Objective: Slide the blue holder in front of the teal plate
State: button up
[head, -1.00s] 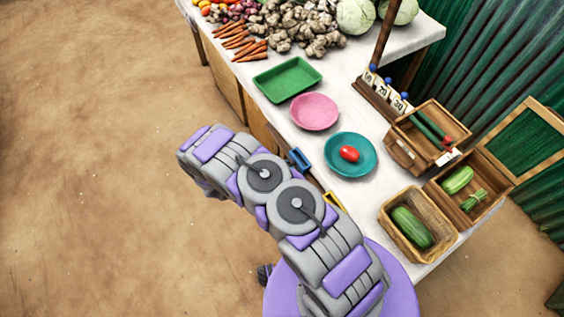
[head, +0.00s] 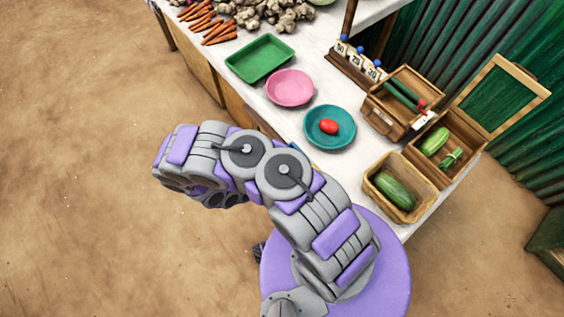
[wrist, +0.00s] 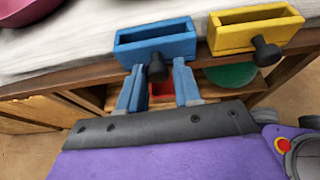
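The blue holder (wrist: 155,45) is an open-topped box on the counter's front edge in the wrist view, with a black knob (wrist: 157,68) on its front. My gripper (wrist: 158,72) is open, its two blue fingers apart on either side of the knob, just below the holder. I cannot tell if they touch it. The teal plate (head: 344,136) holds a red tomato-like item (head: 328,127) in the head view. My arm hides the blue holder and the gripper there.
A yellow holder (wrist: 255,30) with a black knob sits right of the blue one. A pink plate (head: 290,88) and green tray (head: 260,57) lie farther along the counter. A basket (head: 376,194) with a green vegetable and wooden crates stand right of the teal plate.

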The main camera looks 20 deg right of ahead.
jog(key=o, duration=0.4)
jog(key=shift+s, duration=0.1)
jog(key=shift+a+r, duration=0.1)
jog(key=p+v, duration=0.4)
jog(key=v, duration=1.3)
jog(key=shift+a, duration=0.15)
